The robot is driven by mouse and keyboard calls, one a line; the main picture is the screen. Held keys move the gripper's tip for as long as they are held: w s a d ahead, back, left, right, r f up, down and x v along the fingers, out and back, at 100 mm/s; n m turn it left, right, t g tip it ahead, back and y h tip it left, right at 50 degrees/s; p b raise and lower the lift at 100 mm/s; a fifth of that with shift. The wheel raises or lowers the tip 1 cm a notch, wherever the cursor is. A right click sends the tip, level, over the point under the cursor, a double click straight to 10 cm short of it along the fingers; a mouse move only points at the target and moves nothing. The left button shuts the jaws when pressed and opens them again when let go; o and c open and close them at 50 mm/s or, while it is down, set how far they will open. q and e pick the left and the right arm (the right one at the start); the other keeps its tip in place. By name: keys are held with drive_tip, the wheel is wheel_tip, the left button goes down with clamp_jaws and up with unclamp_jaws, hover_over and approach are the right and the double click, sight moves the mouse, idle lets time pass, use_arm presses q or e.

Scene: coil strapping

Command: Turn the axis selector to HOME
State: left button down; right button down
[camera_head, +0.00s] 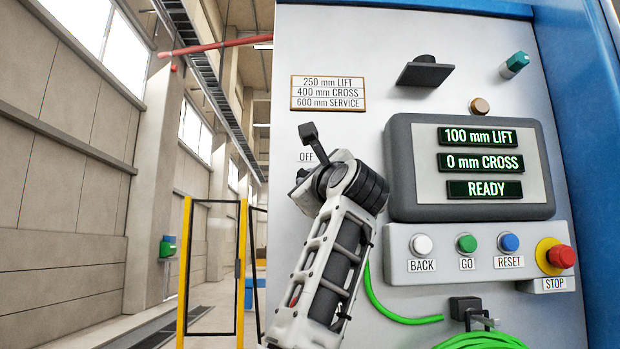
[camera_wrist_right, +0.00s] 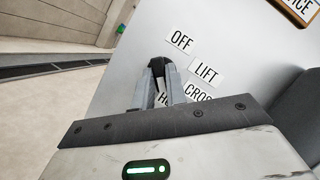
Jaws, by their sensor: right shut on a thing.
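The axis selector (camera_wrist_right: 158,67) is a dark knob on the pale panel in the right wrist view. My right gripper (camera_wrist_right: 161,78) is shut on it, one grey finger on each side. Labels OFF (camera_wrist_right: 181,41), LIFT (camera_wrist_right: 206,74) and CROSS (camera_wrist_right: 198,92) run down its right side. A label starting with HO (camera_wrist_right: 165,99) is partly hidden by a finger. Which label the knob points at cannot be told. In the head view my right arm covers the selector, and only the OFF label (camera_head: 305,156) shows. My left gripper is out of view.
The display (camera_head: 480,165) reads 100 mm LIFT, 0 mm CROSS, READY. Below it are the BACK (camera_head: 422,245), GO (camera_head: 466,243), RESET (camera_head: 509,242) and red STOP (camera_head: 561,256) buttons. A green strap (camera_head: 387,312) hangs close to the right of my arm.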

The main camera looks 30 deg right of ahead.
drive_tip(key=shift+f, duration=0.2)
drive_tip(key=c, duration=1.4)
unclamp_jaws()
drive_tip(key=shift+c, duration=0.2)
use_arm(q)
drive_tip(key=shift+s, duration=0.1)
use_arm(e)
drive_tip(key=shift+r, duration=0.1)
